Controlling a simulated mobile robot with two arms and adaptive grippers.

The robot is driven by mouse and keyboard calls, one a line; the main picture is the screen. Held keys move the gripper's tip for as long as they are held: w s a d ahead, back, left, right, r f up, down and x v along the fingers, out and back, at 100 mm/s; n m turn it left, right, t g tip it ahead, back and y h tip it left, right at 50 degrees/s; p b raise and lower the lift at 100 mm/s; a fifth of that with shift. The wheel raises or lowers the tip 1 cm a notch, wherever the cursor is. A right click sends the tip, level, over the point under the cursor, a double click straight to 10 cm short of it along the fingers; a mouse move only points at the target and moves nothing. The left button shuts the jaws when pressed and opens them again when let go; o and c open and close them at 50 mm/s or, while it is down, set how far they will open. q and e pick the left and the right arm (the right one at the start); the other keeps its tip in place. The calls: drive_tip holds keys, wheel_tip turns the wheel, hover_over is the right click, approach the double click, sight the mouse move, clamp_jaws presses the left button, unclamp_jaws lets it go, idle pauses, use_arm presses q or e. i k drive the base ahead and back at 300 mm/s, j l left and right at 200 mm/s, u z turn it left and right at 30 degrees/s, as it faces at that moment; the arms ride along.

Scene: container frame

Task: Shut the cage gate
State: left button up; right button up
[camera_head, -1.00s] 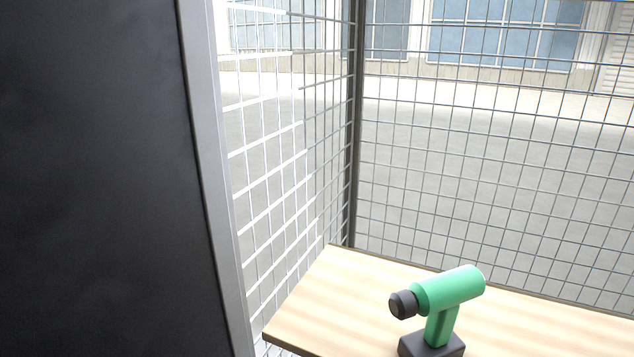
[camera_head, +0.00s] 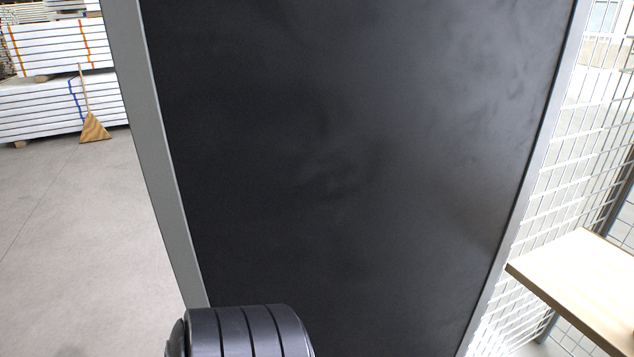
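A tall black panel (camera_head: 350,170) in a grey frame fills the middle of the head view. It may be the cage gate, but no latch, handle or hinge shows on it. Its grey left edge (camera_head: 152,150) borders open floor, and its right edge stands beside the white wire mesh of the cage (camera_head: 570,150). The panel's bottom is out of view, so I cannot tell whether it is open or shut. Neither of my grippers is in view.
A light wooden tabletop (camera_head: 585,285) is at the lower right, beside the mesh. Stacked white boards (camera_head: 50,105) and a wooden triangular piece with a stick (camera_head: 95,128) stand at the far left. The grey floor (camera_head: 75,230) left of the panel is clear.

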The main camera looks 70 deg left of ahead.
sight(370, 169)
drive_tip(key=k+j, duration=0.2)
drive_tip(key=k, duration=0.2)
drive_tip(key=k+j+z, duration=0.15)
drive_tip(key=k, duration=0.3)
drive_tip(key=k+j, duration=0.2)
drive_tip(key=k, duration=0.2)
drive_tip(key=k+j, duration=0.15)
drive_tip(key=j, duration=0.25)
drive_tip(key=k+j+z, duration=0.1)
drive_tip(key=j, duration=0.3)
drive_tip(key=k+j, duration=0.2)
drive_tip(key=j, duration=0.2)
drive_tip(key=k+j+z, duration=0.1)
drive_tip(key=j, duration=0.3)
drive_tip(key=k+j, duration=0.25)
drive_tip(key=j+z, duration=0.15)
drive_tip(key=j, duration=0.45)
drive_tip(key=i+j+z, duration=0.1)
drive_tip(key=j, duration=0.45)
drive_tip(key=i+j+z, duration=0.35)
drive_tip(key=i+j, duration=0.4)
